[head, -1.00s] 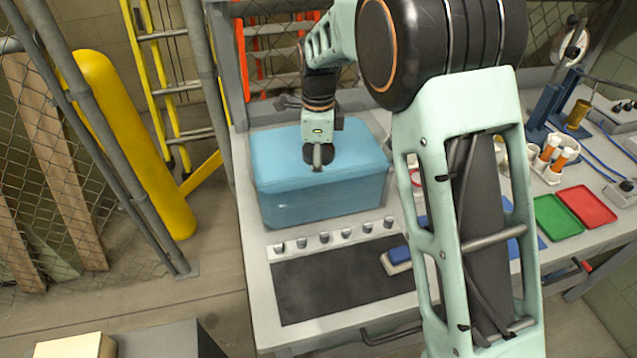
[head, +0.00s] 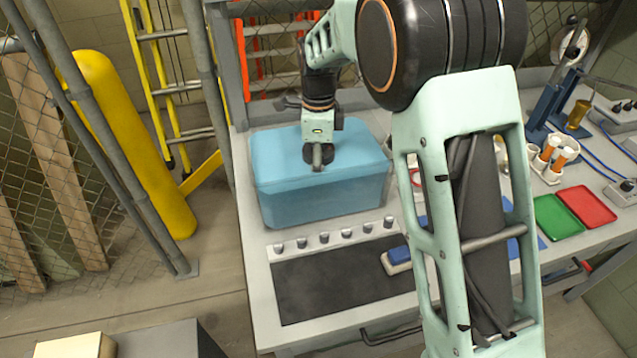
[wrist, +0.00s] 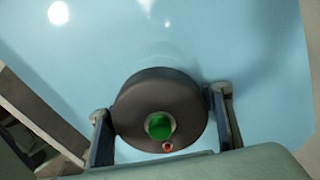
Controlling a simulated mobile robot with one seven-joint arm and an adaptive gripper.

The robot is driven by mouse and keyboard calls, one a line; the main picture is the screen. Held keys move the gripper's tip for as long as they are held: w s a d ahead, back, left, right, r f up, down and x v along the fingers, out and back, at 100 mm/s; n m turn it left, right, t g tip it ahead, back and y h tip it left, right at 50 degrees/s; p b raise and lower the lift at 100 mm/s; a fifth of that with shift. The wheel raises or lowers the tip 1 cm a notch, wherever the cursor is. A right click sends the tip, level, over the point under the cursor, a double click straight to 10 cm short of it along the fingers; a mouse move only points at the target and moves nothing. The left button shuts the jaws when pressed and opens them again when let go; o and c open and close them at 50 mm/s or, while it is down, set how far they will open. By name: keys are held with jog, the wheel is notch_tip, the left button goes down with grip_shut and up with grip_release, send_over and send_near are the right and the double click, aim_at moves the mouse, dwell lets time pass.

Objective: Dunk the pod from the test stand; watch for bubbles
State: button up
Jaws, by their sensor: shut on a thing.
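The light blue tank (head: 322,200) stands at the back left of the bench, with a smooth pale blue top face. My gripper (head: 318,158) points down over the middle of that face. In the wrist view my gripper (wrist: 162,112) is shut on the pod (wrist: 135,100), a dark round body with a green centre and a small red spot. One finger is on each side of it. The pale blue surface fills the view behind the pod. I cannot tell whether the pod touches that surface or is below it.
A row of knobs (head: 324,238) and a dark mat (head: 345,283) lie in front of the tank. A green tray (head: 558,217), a red tray (head: 587,207) and a blue stand (head: 545,110) are at the right. My arm hides the bench's middle.

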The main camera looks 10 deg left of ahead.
notch_tip(320, 180, up, 17)
jog(key=p, duration=1.3)
dwell(0.5)
